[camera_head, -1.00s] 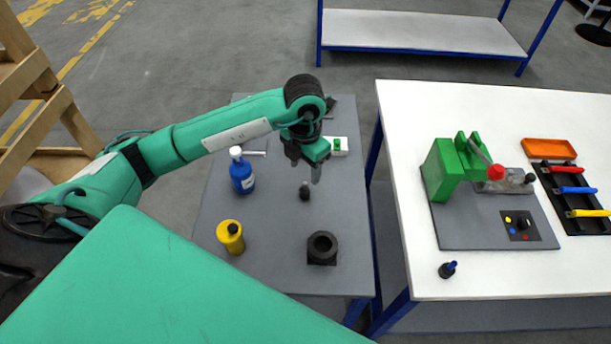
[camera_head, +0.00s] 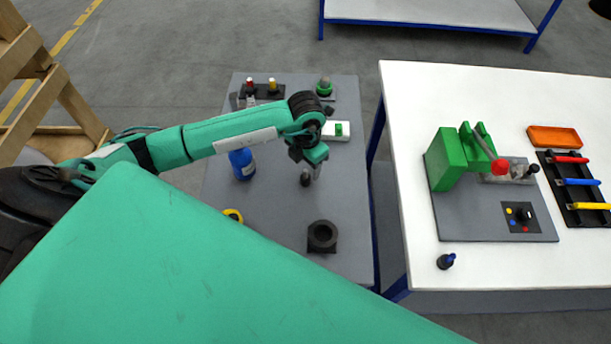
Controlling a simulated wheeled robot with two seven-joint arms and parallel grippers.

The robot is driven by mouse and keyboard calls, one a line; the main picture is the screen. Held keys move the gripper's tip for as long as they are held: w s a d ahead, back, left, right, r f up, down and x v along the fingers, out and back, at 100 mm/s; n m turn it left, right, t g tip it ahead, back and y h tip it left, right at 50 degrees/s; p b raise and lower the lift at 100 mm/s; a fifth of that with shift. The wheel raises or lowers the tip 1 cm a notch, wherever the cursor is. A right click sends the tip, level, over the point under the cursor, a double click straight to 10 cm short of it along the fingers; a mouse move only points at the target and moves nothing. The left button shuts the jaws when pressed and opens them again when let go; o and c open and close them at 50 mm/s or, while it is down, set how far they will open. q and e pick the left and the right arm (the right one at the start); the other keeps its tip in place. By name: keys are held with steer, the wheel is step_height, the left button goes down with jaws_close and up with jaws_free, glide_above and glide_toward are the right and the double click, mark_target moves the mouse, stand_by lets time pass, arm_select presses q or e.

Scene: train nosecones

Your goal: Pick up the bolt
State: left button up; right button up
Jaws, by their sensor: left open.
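A small dark upright piece, which looks like the bolt (camera_head: 306,180), stands on the grey table (camera_head: 270,215) in the middle of the head view. My left gripper (camera_head: 309,167) points down right over it, with its fingers apart. The fingertips are close to the top of the bolt and partly cover it. I cannot tell whether they touch it. Nothing shows held between the fingers. My right gripper is not in view.
A black holder (camera_head: 322,237) stands in front of the bolt, and a blue bottle (camera_head: 242,165) to the left. A yellow bottle (camera_head: 233,215) is mostly hidden by my green body. The white table (camera_head: 400,150) at right bears a green clamp (camera_head: 443,160) and a small dark blue-topped piece (camera_head: 446,261).

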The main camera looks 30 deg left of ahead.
mark_target(305, 170)
arm_select(q)
step_height(305, 170, down, 4)
steer(key=shift+a+f+p, duration=0.1)
steer(key=shift+a+p, duration=0.05)
steer(key=shift+p, duration=0.5)
steer(key=c, duration=1.1)
steer(key=shift+o, duration=0.2)
